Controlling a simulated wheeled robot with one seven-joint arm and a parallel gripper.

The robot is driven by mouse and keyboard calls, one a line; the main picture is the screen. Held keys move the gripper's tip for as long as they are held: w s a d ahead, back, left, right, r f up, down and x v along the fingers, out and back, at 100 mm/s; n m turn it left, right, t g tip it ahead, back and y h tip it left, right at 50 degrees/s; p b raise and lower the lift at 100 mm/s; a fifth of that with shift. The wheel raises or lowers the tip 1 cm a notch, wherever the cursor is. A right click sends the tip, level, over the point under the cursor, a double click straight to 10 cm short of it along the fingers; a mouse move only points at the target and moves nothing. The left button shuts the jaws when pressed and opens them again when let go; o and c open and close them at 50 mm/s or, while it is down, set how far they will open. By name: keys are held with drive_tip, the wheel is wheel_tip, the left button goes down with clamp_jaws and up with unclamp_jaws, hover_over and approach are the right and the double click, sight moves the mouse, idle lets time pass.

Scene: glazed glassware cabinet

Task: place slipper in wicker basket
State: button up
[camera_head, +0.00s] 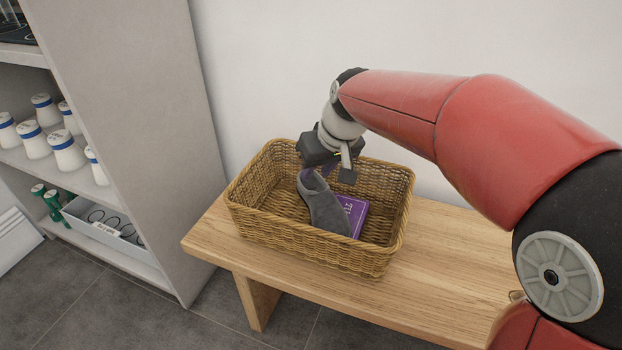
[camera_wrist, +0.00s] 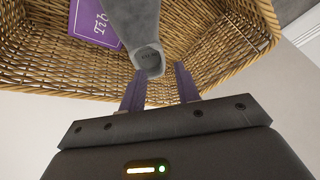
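The grey slipper (camera_head: 325,208) is inside the wicker basket (camera_head: 300,240), tilted with its opening end higher and its other end lower, partly over a purple book. My gripper (camera_head: 331,168) is above the basket at the slipper's raised opening end. In the wrist view the slipper (camera_wrist: 147,50) reaches between the fingertips of my gripper (camera_wrist: 160,72). The fingers are apart, with a visible gap between the slipper and the right finger. The basket (camera_wrist: 225,55) also shows there. The slipper's underside is hidden.
The purple book (camera_head: 352,212) lies in the basket. The basket stands on a wooden bench (camera_head: 440,285) against a white wall. To the left is a shelf unit (camera_head: 130,100) with several white jars and a grey bin (camera_head: 105,228). The bench is clear right of the basket.

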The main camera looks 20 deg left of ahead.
sight(323, 197)
drive_tip(key=s+d+r+m+t+h, duration=0.1)
drive_tip(key=s+d+r+m, duration=0.2)
drive_tip(key=d, duration=0.6)
drive_tip(key=s+d+r+m+t+h, duration=0.1)
drive_tip(key=s+d+r, duration=0.25)
drive_tip(key=d, duration=0.45)
drive_tip(key=s+d+f+m+t+h, duration=0.1)
drive_tip(key=s+d+f+m, duration=0.3)
drive_tip(key=s+d, duration=0.9)
wheel_tip(323, 197, down, 2)
drive_tip(key=shift+f+h, duration=0.15)
drive_tip(key=shift+h, duration=0.35)
drive_tip(key=shift+s, duration=0.1)
wheel_tip(323, 197, up, 6)
drive_tip(key=p, duration=0.5)
drive_tip(key=shift+f+p, duration=0.25)
drive_tip(key=shift+p, duration=0.15)
